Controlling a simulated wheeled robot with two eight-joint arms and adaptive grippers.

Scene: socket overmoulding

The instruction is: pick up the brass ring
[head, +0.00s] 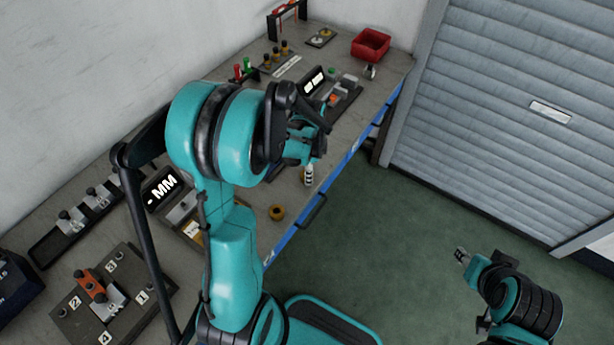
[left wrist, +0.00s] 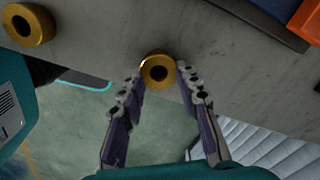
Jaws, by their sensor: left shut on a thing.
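A brass ring (left wrist: 158,71) with a dark centre hole sits between the fingertips of my left gripper (left wrist: 159,76) in the left wrist view. The fingers touch it on both sides and are shut on it. It appears over the bench's front edge; I cannot tell whether it touches the bench. In the head view my left gripper (head: 308,176) is beside that edge and the held ring is not clearly visible. A second brass ring (head: 277,212) lies on the bench, and one shows at the left wrist view's upper left (left wrist: 28,25). My right gripper (head: 462,256) is over the floor, too small to judge.
The grey bench (head: 340,140) has a blue front edge. A device with a lit display (head: 314,82) and a red bin (head: 370,45) stand toward its far end. A numbered fixture plate (head: 75,312) is at the lower left. Green floor is clear before the shutter (head: 500,110).

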